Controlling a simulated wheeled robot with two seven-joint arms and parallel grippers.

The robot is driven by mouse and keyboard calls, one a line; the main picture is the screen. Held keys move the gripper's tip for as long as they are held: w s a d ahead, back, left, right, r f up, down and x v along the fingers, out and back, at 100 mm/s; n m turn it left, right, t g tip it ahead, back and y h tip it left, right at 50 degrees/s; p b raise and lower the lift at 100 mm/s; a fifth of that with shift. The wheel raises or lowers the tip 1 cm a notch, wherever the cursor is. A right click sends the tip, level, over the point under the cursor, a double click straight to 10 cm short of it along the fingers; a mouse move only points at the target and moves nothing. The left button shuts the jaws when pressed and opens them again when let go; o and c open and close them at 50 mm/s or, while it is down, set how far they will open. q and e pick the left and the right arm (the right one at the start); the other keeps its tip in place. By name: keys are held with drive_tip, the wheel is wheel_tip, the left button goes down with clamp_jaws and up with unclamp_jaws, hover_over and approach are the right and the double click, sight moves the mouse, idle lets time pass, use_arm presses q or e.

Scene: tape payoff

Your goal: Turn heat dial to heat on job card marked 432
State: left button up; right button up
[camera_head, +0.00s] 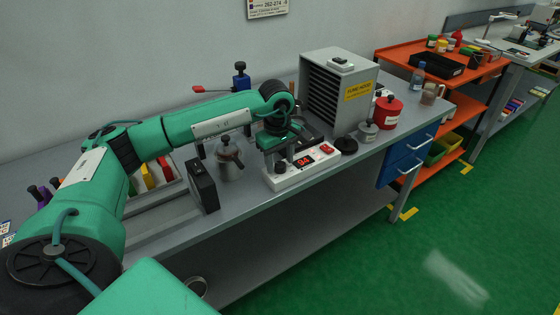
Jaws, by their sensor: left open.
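A white control unit (302,170) sits near the front edge of the grey bench. It has a red digital display (304,161) that seems to read 94, a red switch and a dark round dial (281,167) at its left end. My left gripper (281,154) points down just above the dial end of the unit, open. I cannot tell whether its fingers touch the dial. I cannot make out a job card marked 432. My right gripper is not in view.
On the bench (240,205), a black box (203,186) and a metal pot (230,160) stand left of the unit. A grey louvred fume hood (338,92) stands behind it. A red canister (387,112) is to the right. Orange shelving (440,85) stands beyond.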

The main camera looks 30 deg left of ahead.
sight(278, 166)
use_arm(q)
wheel_tip(278, 166, up, 13)
drive_tip(key=b, duration=0.1)
drive_tip(key=shift+s+a, duration=0.15)
drive_tip(key=shift+s, duration=0.2)
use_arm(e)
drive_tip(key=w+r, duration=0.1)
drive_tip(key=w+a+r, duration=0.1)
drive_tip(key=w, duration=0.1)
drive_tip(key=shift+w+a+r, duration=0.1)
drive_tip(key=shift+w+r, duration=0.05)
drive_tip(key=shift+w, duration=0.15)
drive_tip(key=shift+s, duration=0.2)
